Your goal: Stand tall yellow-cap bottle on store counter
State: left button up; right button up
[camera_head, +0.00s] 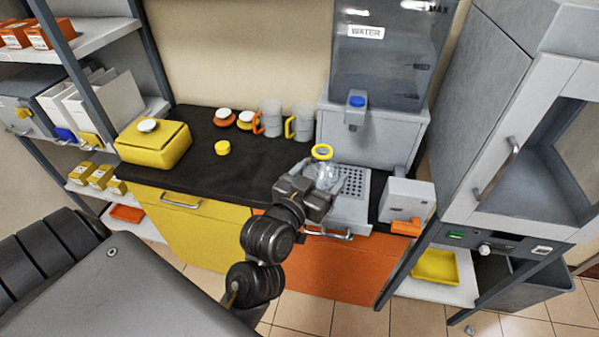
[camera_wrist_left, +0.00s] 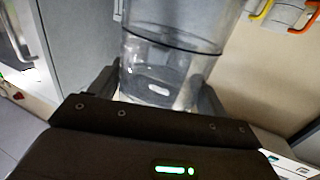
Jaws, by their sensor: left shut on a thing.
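A clear bottle (camera_head: 325,174) with a yellow ring at its top is in my left gripper (camera_head: 321,187), in front of the water dispenser. In the left wrist view the bottle (camera_wrist_left: 165,65) stands between the two dark fingers (camera_wrist_left: 155,92), which are shut on it. The bottle looks close to upright, beside the drip tray's grating; I cannot tell whether its base touches anything. The dark store counter (camera_head: 205,177) runs to the left of my gripper. A small yellow cap (camera_head: 222,147) lies on it. My right gripper is not in view.
The water dispenser (camera_head: 385,50) has a blue-topped tap (camera_head: 356,103) above the drip tray (camera_head: 350,210). Two handled mugs (camera_head: 269,119) (camera_head: 303,121) and a yellow box (camera_head: 153,145) stand on the counter. A small grey device (camera_head: 405,199) is at right. The counter's front middle is clear.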

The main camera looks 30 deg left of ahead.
pick_arm(q)
jog(key=shift+r, duration=0.1)
pick_arm(e)
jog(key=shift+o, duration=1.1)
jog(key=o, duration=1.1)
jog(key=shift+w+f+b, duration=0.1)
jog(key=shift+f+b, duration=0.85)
jog(key=shift+b, duration=0.1)
pick_arm(q)
jog(key=w+a+f+n+y+p, duration=0.1)
jog(key=w+a, duration=0.4)
jog(key=a, duration=0.5)
jog(key=w+a+f+n+y+p, duration=0.15)
jog(key=w+a, duration=0.35)
jog(key=a, duration=0.5)
jog(key=w+a+f+p, duration=0.2)
jog(key=a+f, duration=0.1)
jog(key=f, duration=0.6)
jog(key=shift+f+m, duration=0.25)
jog(key=shift+m, duration=0.2)
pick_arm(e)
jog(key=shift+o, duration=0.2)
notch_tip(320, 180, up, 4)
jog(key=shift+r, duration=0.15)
pick_arm(q)
jog(key=shift+a+f, duration=0.1)
